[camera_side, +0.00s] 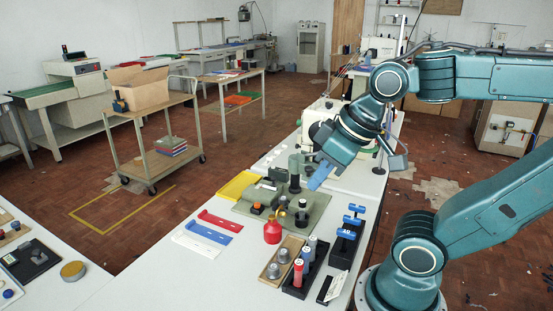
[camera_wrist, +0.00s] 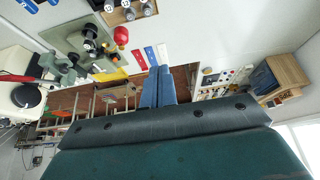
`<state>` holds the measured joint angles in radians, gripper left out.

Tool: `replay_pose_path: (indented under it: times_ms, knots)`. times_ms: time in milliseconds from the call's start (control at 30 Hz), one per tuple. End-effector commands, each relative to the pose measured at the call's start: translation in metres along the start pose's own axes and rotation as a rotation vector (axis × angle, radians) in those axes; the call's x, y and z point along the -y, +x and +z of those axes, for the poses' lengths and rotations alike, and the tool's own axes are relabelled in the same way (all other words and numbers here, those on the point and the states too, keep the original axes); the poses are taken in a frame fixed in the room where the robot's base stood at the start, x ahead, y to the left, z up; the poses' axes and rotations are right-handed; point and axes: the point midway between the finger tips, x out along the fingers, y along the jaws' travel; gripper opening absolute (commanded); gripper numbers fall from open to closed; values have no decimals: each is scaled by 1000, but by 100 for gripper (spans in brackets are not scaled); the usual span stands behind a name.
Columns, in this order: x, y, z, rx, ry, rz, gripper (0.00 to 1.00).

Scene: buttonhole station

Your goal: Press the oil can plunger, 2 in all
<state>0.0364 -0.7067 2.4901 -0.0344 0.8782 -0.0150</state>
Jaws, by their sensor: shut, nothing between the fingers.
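The red oil can (camera_side: 273,232) stands upright on the white bench in the side view, at the front edge of the green-grey plate. Its thin spout rises toward the upper right. In the wrist view the oil can (camera_wrist: 121,35) is a small red round shape left of and above the fingertips. Its plunger is too small to make out. My gripper (camera_side: 318,180) is shut and empty, above and to the right of the oil can, well clear of it. Its blue fingers (camera_wrist: 158,72) lie together in the wrist view.
A green-grey plate (camera_side: 318,208) holds a dark-topped fixture. Red (camera_side: 220,220) and white (camera_side: 198,246) strips lie left of the can. A wooden block (camera_side: 270,272) with metal knobs, a black holder with cylinders (camera_side: 298,282) and blue-handled tools (camera_side: 348,232) stand to the right and in front.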

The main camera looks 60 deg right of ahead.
Motion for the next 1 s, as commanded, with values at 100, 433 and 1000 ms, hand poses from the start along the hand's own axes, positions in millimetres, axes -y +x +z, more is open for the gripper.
replay_pose_path:
  times_ms: [100, 433, 1000]
  knots:
    - [-2, 8, -8, 16, -2, -6, 0]
    - [-12, 38, -35, 57, -13, -54, 0]
    - [-49, 100, -71, 67, 33, -202, 0]
